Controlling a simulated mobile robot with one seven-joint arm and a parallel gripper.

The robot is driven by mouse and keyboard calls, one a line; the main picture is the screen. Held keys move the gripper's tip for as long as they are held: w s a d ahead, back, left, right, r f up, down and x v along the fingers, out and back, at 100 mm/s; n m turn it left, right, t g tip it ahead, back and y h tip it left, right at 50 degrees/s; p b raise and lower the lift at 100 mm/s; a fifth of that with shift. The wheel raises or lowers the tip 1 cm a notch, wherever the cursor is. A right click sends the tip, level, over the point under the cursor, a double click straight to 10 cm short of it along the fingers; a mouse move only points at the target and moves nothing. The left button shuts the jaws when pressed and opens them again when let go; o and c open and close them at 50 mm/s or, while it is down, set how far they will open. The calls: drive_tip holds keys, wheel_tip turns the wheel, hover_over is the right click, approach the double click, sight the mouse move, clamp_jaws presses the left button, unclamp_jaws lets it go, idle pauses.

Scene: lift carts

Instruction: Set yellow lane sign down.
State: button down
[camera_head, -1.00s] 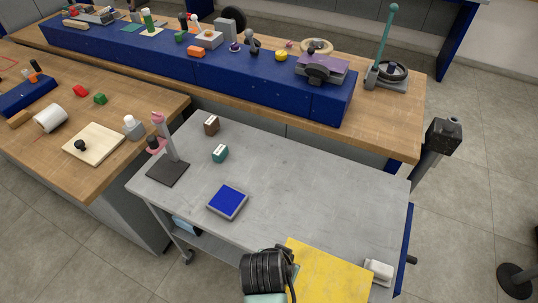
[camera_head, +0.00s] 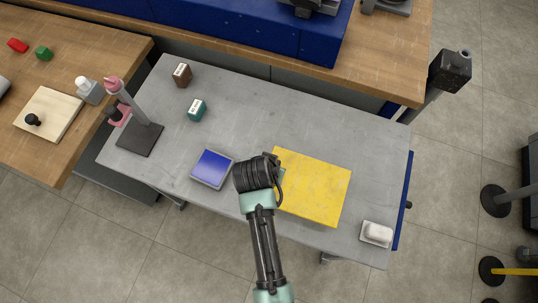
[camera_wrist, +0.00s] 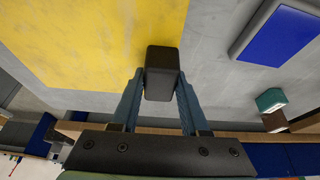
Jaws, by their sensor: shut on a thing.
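My gripper (camera_wrist: 160,80) is shut on a dark block (camera_wrist: 162,66), held between both fingers in the wrist view. Only dark faces of this block show; I cannot read any sign face or see yellow on it. A flat yellow square (camera_head: 320,190) lies on the grey cart top, and it fills the upper left of the wrist view (camera_wrist: 70,40). The block appears over the yellow square's edge; I cannot tell whether it touches the surface. In the head view my wrist (camera_head: 258,175) is at the square's left edge and hides the held block.
The grey cart top (camera_head: 270,115) holds a blue pad (camera_head: 212,168), a teal block (camera_head: 197,110), a brown block (camera_head: 182,75), a stand with a dark base (camera_head: 140,139) and a white item (camera_head: 377,233) at the right. The cart's back middle is clear.

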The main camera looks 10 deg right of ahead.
drive_tip(key=shift+w+f, duration=0.15)
drive_tip(key=shift+f, duration=2.05)
drive_tip(key=shift+f, duration=0.2)
drive_tip(key=shift+c, duration=2)
unclamp_jaws()
drive_tip(key=shift+r, duration=0.1)
